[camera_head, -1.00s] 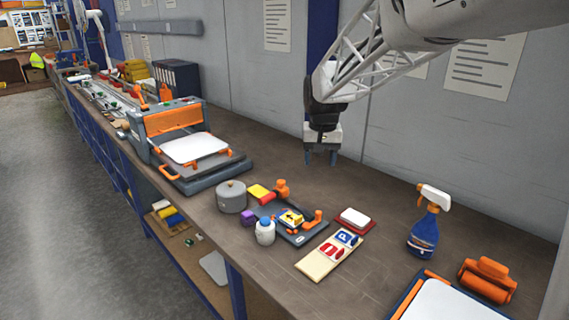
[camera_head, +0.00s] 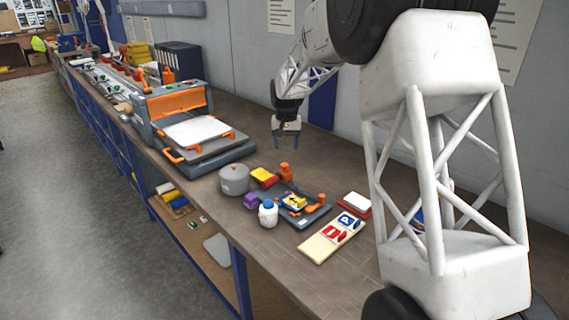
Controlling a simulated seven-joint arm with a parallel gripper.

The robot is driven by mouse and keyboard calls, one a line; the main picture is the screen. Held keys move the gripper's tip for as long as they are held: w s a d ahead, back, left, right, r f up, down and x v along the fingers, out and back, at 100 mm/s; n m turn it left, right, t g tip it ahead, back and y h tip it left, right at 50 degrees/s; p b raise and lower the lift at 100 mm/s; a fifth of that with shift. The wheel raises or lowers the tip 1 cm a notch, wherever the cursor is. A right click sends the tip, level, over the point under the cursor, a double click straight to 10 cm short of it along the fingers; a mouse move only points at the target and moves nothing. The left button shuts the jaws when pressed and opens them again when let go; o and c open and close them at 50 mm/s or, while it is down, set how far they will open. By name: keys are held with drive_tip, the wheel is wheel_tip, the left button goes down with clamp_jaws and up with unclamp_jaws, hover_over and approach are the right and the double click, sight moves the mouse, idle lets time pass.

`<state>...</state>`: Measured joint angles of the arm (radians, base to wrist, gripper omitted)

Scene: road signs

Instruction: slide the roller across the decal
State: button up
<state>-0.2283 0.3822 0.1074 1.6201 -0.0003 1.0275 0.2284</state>
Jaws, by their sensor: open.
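My gripper (camera_head: 286,145) is open and empty. It points down over the back of the bench, behind the small tools and apart from them. A beige board (camera_head: 318,247) bears small sign decals (camera_head: 349,221), one blue with a P and others red and white. It lies near the bench's front edge, to the right of and nearer than my gripper. The orange roller-like tool and the white panel at the bench's right end are hidden behind my arm.
A press with an orange bar (camera_head: 176,103) and white plate (camera_head: 195,131) stands left. A grey pot (camera_head: 234,179), white bottle (camera_head: 268,215), dark tray (camera_head: 292,218) and red-based white pad (camera_head: 357,203) crowd the middle. A blue spray bottle (camera_head: 418,217) is mostly hidden by my arm.

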sight(285, 165)
drive_tip(key=shift+w+a+f, duration=0.35)
drive_tip(key=shift+w+f, duration=0.05)
drive_tip(key=shift+w, duration=0.05)
drive_tip(key=shift+f, duration=0.15)
drive_tip(key=shift+f, duration=3.75)
drive_tip(key=shift+c, duration=0.2)
drive_tip(key=shift+s+d, duration=0.1)
clamp_jaws()
